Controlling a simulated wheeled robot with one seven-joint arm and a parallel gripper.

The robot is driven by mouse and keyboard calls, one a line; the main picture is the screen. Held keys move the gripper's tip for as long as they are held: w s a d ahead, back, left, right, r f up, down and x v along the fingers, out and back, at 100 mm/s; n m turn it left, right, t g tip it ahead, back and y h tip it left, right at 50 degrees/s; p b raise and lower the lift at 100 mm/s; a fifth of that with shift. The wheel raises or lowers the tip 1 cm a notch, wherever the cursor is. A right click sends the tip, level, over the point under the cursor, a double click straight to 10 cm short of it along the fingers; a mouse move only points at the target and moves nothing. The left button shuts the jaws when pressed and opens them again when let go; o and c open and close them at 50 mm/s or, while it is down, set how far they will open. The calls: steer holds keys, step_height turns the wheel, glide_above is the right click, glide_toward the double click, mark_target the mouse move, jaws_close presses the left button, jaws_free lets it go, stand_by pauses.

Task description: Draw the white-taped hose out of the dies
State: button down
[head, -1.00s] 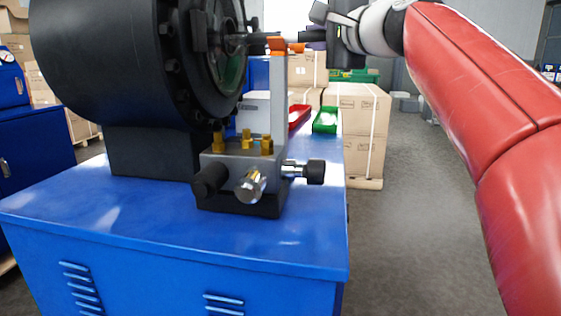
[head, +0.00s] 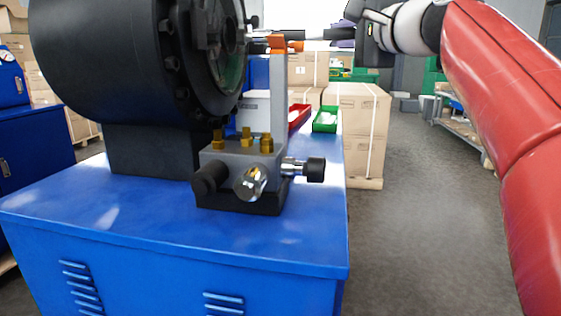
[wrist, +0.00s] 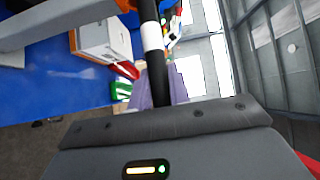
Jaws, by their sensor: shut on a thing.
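The black hose with a white tape band (wrist: 152,37) runs up and away from my gripper in the wrist view, its dark length (wrist: 158,85) ending at the grey finger edge. In the head view my gripper (head: 354,40) is shut on the hose, right of the crimper, with the fingertips hard to make out. The hose points left across the orange rest (head: 285,43) on the grey post (head: 279,90). Its left end shows just outside the round face of the crimper (head: 105,65). The dies (head: 222,36) look clear of it, though their inside is partly hidden.
A grey valve block (head: 240,165) with brass fittings stands on the blue cabinet (head: 150,220). A red bin (head: 298,116) and a green bin (head: 325,121) are behind it. Stacked cartons (head: 355,125) stand beyond. The floor at right is open.

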steer(key=shift+r, duration=0.15)
steer(key=shift+r+p, duration=1.95)
steer(key=shift+r, duration=1.45)
